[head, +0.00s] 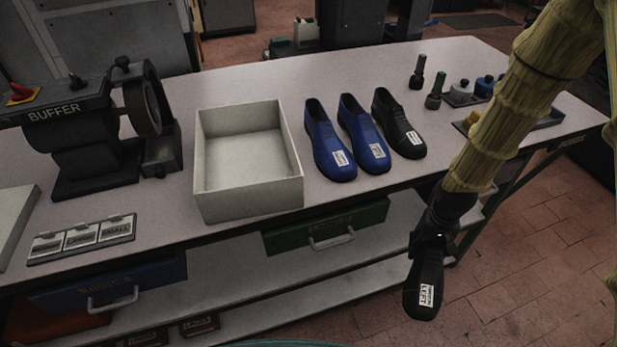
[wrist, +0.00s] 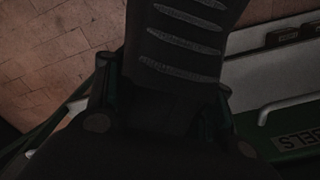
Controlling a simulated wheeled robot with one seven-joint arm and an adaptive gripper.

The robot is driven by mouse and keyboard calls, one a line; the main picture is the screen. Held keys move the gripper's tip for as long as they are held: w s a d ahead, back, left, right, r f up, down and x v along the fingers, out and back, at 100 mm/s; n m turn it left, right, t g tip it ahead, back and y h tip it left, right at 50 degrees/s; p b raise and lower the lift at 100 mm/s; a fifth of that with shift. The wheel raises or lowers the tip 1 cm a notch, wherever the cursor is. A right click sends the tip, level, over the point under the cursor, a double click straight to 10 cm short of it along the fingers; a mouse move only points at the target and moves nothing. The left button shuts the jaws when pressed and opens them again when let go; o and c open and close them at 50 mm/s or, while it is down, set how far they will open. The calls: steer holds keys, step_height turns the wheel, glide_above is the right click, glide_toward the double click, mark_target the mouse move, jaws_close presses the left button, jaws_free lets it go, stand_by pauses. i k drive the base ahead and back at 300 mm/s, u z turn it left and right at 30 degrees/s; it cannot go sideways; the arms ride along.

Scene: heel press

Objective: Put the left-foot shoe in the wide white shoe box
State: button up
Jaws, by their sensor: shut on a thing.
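My gripper (head: 432,232) is shut on a black shoe (head: 424,285) and holds it toe down in front of the bench, over the floor. A white label on this shoe reads LEFT. In the wrist view the dark shoe (wrist: 180,45) fills the space between the fingers. The wide white shoe box (head: 250,192) stands open and empty on the bench, to the left of my gripper. Two blue shoes (head: 325,140) (head: 362,135) and a black shoe (head: 398,125) sit on the bench right of the box, each with a white label too small to read.
A buffer machine (head: 75,135) stands at the bench's left, with a small label tray (head: 82,240) before it. Green-capped bottles (head: 436,92) and a tray of small items stand at the back right. The bench's front edge lies between my gripper and the box.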

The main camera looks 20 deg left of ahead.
mark_target(268, 165)
steer(key=k, duration=0.8)
steer(key=u, duration=3.15)
steer(key=k, duration=1.5)
steer(key=z, duration=1.45)
steer(key=i, duration=0.5)
steer(key=z, duration=0.05)
